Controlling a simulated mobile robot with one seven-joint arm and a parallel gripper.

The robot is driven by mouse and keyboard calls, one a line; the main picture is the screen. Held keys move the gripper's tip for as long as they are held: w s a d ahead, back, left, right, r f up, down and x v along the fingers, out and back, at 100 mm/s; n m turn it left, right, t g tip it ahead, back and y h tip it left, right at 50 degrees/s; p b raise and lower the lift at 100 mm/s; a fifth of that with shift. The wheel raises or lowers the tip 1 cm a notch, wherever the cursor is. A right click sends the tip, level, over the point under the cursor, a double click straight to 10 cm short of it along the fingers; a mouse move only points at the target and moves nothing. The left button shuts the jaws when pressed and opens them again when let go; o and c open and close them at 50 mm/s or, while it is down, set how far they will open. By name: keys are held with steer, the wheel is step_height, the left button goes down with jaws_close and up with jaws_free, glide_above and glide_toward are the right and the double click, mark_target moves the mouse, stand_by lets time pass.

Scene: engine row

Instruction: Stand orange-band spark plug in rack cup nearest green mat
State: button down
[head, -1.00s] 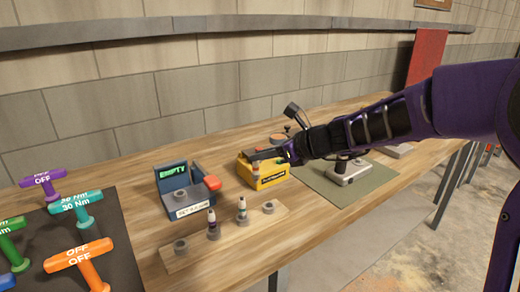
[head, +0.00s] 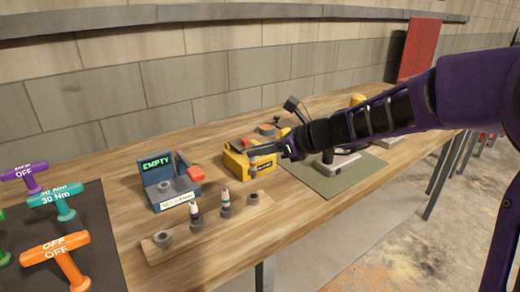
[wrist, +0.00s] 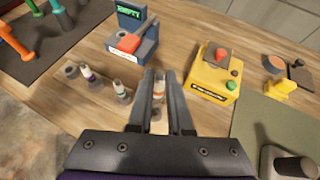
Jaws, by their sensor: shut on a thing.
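The orange-band spark plug (wrist: 158,92) is between the two fingers of my gripper (wrist: 167,78), pale with an orange band. In the head view my gripper (head: 268,149) is shut on the plug (head: 253,160) and holds it in front of the yellow box, above and beyond the rack. The wooden rack (head: 210,238) has a row of cups. The right-end cup (head: 253,198), nearest the green mat (head: 340,183), is empty in the head view. The two middle cups hold a purple-band plug (head: 195,211) and a green-band plug (head: 225,198). The left-end cup (head: 162,238) is empty.
A yellow box with a red button (wrist: 214,75) stands just right of my gripper in the wrist view. A blue tester reading EMPTY (head: 170,185) stands behind the rack. Several coloured T-handles, one orange (head: 60,250), stand on the dark mat at left. Bare wood lies before the yellow box.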

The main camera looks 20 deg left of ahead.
mark_target(255, 175)
step_height(255, 175, down, 7)
steer(key=b, duration=0.5)
steer(key=shift+f+b, duration=0.2)
steer(key=shift+b, duration=0.15)
stand_by(0.5)
steer(key=c, duration=0.8)
jaws_free()
steer(key=shift+o, duration=0.2)
steer(key=shift+d, duration=0.1)
